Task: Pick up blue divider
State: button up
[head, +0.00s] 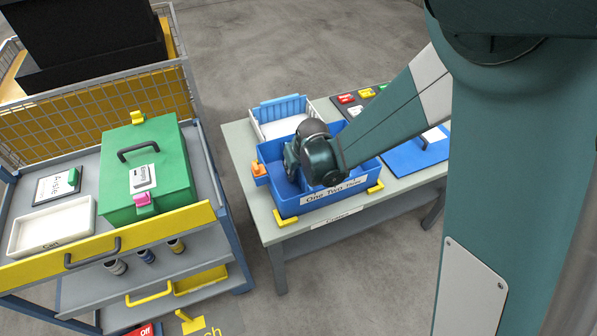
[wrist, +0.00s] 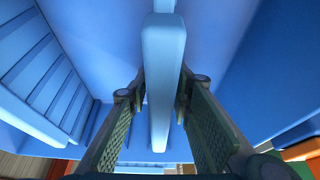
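The light blue divider (wrist: 162,60) runs upright down the middle of the wrist view as a long, narrow bar. My gripper (wrist: 161,88) has one finger on each side of it. The fingers stand apart, with a visible gap to the divider along their pads; contact at the far tips is hard to tell. In the head view my gripper (head: 305,160) is down over the blue bin (head: 330,199) on the grey table and hides the divider there and much of the bin's inside.
An orange clip (head: 259,169) and yellow corner stops (head: 375,187) sit at the bin's edges. A blue board (head: 415,152) lies to the right. A cart with a green box (head: 152,170) stands at left, across a floor gap.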

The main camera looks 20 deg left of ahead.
grip_shut()
jog(key=shift+r, duration=0.2)
notch_tip(320, 180, up, 18)
jog(key=p, duration=0.2)
jog(key=shift+f+p, duration=0.15)
jog(key=shift+p, duration=0.15)
dwell(0.5)
dwell(0.5)
